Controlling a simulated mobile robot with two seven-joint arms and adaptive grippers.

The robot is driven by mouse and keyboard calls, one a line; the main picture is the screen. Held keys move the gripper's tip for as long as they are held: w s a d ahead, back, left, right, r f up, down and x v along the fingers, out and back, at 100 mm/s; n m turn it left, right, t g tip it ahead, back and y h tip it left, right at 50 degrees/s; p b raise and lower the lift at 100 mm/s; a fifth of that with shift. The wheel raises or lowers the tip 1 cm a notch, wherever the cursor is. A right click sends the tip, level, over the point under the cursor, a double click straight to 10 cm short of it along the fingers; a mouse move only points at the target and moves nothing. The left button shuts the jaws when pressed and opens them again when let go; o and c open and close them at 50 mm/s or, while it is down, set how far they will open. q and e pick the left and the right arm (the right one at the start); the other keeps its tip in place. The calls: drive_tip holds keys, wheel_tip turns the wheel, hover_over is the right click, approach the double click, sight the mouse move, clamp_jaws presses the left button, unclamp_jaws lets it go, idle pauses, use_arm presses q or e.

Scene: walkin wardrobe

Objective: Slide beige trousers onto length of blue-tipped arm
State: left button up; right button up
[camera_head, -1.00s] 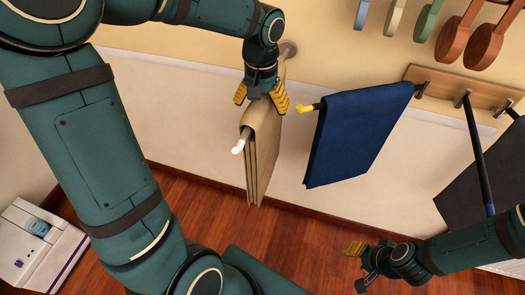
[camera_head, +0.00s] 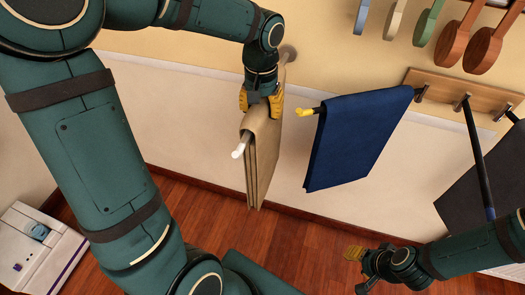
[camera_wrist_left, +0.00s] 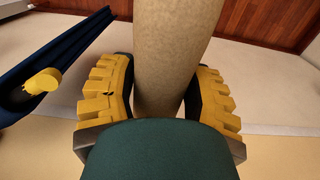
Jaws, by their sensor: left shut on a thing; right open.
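The beige trousers (camera_head: 263,165) hang folded over a white-tipped rod (camera_head: 238,151) that comes out from the wall. My left gripper (camera_head: 260,103) is shut on the top fold of the trousers from above. In the left wrist view the beige cloth (camera_wrist_left: 175,55) lies between the two yellow fingers. The blue-tipped arm (camera_head: 478,155) is a dark bar slanting down from the wooden wall rail, its blue tip at the lower end; no cloth shows on it. My right gripper (camera_head: 358,267) is open and empty, low in front of the floor.
Blue trousers (camera_head: 357,135) hang on a yellow-tipped arm (camera_head: 306,111) between the beige trousers and the blue-tipped arm. Dark trousers (camera_head: 485,185) hang at the far right. Wooden hangers or paddles (camera_head: 485,45) hang above the rail (camera_head: 445,88). A white box (camera_head: 40,250) stands lower left.

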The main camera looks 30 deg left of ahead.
use_arm(q)
drive_tip(key=shift+r, duration=0.2)
drive_tip(key=shift+r+p, duration=0.85)
